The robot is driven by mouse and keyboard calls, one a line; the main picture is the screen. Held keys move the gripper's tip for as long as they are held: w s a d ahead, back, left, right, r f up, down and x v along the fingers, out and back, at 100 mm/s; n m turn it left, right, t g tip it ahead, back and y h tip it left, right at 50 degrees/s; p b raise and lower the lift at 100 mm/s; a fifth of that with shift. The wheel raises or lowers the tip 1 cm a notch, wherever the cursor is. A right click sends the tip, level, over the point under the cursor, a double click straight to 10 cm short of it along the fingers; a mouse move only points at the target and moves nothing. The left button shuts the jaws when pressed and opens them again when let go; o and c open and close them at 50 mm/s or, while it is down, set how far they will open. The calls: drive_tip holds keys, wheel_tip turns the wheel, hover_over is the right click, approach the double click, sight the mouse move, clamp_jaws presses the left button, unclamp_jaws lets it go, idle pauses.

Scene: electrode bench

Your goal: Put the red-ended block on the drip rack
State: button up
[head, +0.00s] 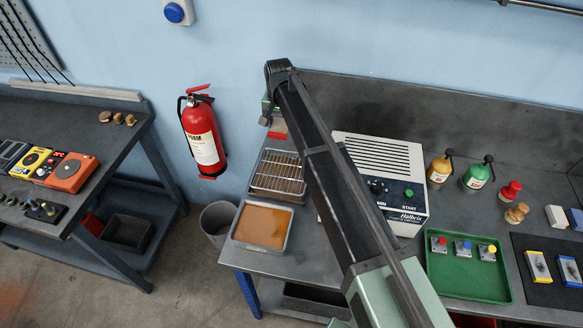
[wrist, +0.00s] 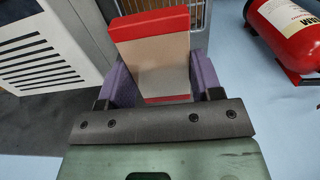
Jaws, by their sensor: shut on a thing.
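The red-ended block (wrist: 158,55) is pale tan with a red top end and a red band low down. My gripper (wrist: 163,82) is shut on it, with purple fingers on its two sides. In the head view a red end of the block (head: 278,128) shows left of my arm, behind the drip rack (head: 272,191). The rack is a wire grid in a metal tray at the bench's left end. Part of its grid also shows beyond the block in the wrist view (wrist: 198,14). My arm hides most of the gripper in the head view.
An orange-brown liquid tray (head: 262,226) sits in front of the rack. A white machine (head: 385,165) with a vented top stands right of it. A red fire extinguisher (head: 203,135) hangs on the wall to the left. A green tray (head: 467,285) lies further right.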

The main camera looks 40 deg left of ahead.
sight(282, 170)
wheel_tip(282, 170, down, 20)
drive_tip(key=b, duration=1.9)
drive_tip(key=shift+f+b, duration=0.2)
drive_tip(key=shift+b, duration=0.2)
drive_tip(key=shift+r, duration=0.3)
drive_tip(key=shift+f, duration=0.25)
drive_tip(key=o, duration=1.4)
drive_tip(key=shift+o, duration=0.2)
drive_tip(key=shift+r, duration=0.1)
wheel_tip(282, 170, up, 12)
drive_tip(key=p, duration=1.2)
drive_tip(key=shift+r+p, duration=0.2)
drive_tip(key=shift+p, duration=0.1)
drive_tip(key=shift+f, duration=0.1)
